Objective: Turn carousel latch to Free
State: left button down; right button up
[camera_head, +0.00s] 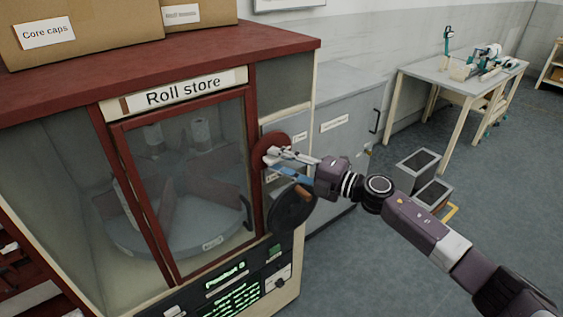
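The roll store (188,88) is a cabinet with a dark red top and frame. Its glazed door shows the carousel (165,235) inside, with pale rolls. On the narrow panel right of the door is a red rounded plate (270,143), which seems to be the latch area, with small labels beside it. My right gripper (272,158) is at this plate, its pale fingers in front of or touching it. A blue bar shows just below the fingers. The gripper hides the latch lever and its pointing, and I cannot tell if it grips anything. My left gripper is not in view.
A dark round handwheel (291,209) with a brown knob sits just below my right gripper. A control panel with green text (232,297) is under the door. Cardboard boxes (80,30) stand on top. A worktable (455,85) and grey boxes (418,163) stand to the right; floor is open there.

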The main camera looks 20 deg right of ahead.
jog(key=v, duration=1.2)
dwell(0.3)
